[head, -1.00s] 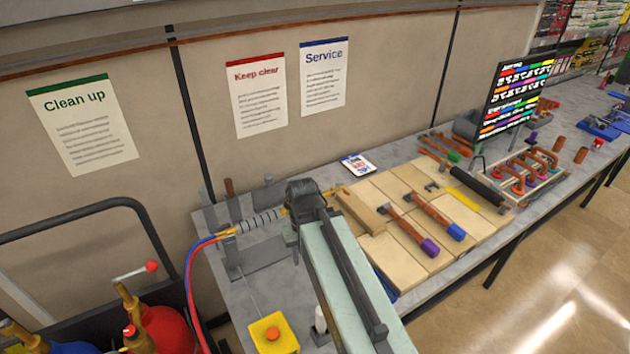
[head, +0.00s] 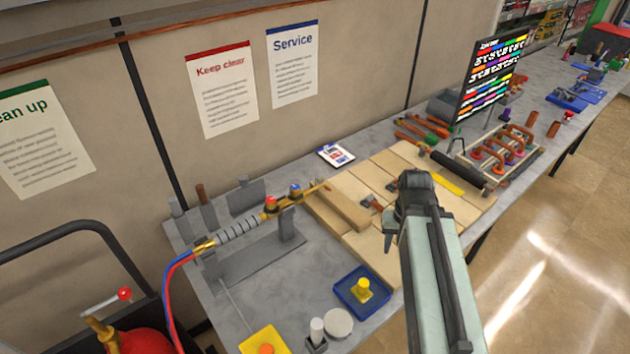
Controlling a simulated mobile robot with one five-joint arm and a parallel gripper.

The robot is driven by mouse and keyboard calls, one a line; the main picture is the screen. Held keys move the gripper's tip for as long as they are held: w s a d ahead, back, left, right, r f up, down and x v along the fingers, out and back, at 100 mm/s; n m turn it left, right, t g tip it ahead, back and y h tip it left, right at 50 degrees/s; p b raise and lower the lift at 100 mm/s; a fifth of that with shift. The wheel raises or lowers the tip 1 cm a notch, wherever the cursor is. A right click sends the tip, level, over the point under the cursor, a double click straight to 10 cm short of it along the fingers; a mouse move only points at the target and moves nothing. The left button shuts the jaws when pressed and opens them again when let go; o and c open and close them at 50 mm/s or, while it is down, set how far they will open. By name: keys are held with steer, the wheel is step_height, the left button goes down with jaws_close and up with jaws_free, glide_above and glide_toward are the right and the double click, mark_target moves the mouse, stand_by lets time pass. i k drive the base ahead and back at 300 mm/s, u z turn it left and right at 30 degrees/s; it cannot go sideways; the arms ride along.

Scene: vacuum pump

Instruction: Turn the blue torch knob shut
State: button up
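The torch (head: 238,232) rests on a grey stand (head: 262,257) on the bench, with its copper tip pointing right. The blue torch knob (head: 295,189) is on top near the tip end, just right of the red knob (head: 271,203). Red and blue hoses (head: 172,283) leave the torch's left end. My gripper (head: 391,238) hangs at the end of my arm over the wooden boards, well to the right of the blue knob and apart from it. My wrist hides most of the gripper, so its opening and any contents cannot be made out.
A blue tray (head: 349,302) with a yellow piece stands in front of the torch. A yellow box with an orange button (head: 262,342) is at the front edge. Wooden boards (head: 375,264), a tool rack (head: 470,163) and a dark screen (head: 488,75) are to the right.

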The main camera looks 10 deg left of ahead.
mark_target(295, 192)
steer(key=k, duration=0.4)
steer(key=u, duration=0.7)
steer(key=i, duration=0.5)
